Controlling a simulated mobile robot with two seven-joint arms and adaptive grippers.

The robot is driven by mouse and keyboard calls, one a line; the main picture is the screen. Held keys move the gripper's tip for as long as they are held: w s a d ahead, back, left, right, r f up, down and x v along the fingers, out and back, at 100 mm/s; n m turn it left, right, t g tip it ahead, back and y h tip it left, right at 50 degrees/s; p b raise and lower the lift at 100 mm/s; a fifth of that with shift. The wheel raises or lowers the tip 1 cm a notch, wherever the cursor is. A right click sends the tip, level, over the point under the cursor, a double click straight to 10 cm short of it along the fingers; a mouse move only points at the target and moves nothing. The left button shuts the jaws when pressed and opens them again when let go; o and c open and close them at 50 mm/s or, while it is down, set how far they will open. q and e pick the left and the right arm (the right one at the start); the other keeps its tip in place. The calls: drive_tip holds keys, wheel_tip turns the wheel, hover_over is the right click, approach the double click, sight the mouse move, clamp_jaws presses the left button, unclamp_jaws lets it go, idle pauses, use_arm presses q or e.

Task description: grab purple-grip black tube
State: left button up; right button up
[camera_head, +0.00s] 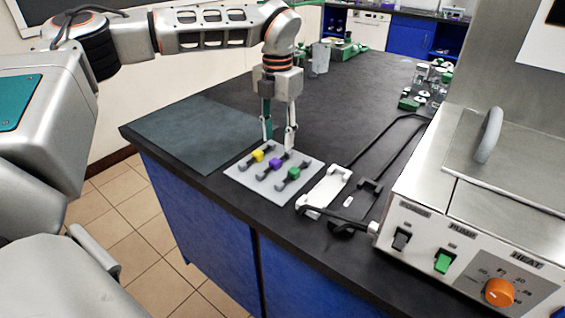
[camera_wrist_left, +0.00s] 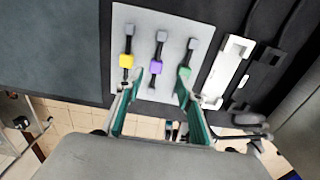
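The purple-grip black tube (camera_head: 276,163) lies in the middle of a light grey plate (camera_head: 253,187), between the yellow-grip tube (camera_head: 257,156) and the green-grip tube (camera_head: 292,174). My left gripper (camera_head: 279,143) points down over the plate, its fingers apart and empty. In the left wrist view the purple grip (camera_wrist_left: 156,67) shows between the two green-lined fingers of the left gripper (camera_wrist_left: 158,82), ahead of their tips. No finger visibly touches the tube; the exact height above it is hard to tell. My right gripper is not in view.
A white holder (camera_head: 325,192) and a dark holder with long black tubing (camera_head: 368,190) lie right of the plate. A metal bath with switches and an orange knob (camera_head: 499,292) fills the right side. A dark mat (camera_head: 195,135) lies left. Glassware (camera_head: 421,72) stands farther back.

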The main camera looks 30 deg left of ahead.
sight(275, 160)
use_arm(q)
wheel_tip(275, 160, down, 3)
drive_tip(key=shift+s+a+r, duration=0.1)
drive_tip(key=shift+s+r, duration=0.05)
drive_tip(key=shift+r, duration=0.05)
drive_tip(key=f, duration=0.1)
drive_tip(key=f+b, duration=0.1)
drive_tip(key=f, duration=0.1)
drive_tip(key=f+b, duration=0.1)
drive_tip(key=f, duration=0.1)
drive_tip(key=shift+s+a, duration=0.15)
drive_tip(key=shift+a, duration=0.2)
drive_tip(key=shift+f, duration=0.1)
drive_tip(key=c, duration=1.1)
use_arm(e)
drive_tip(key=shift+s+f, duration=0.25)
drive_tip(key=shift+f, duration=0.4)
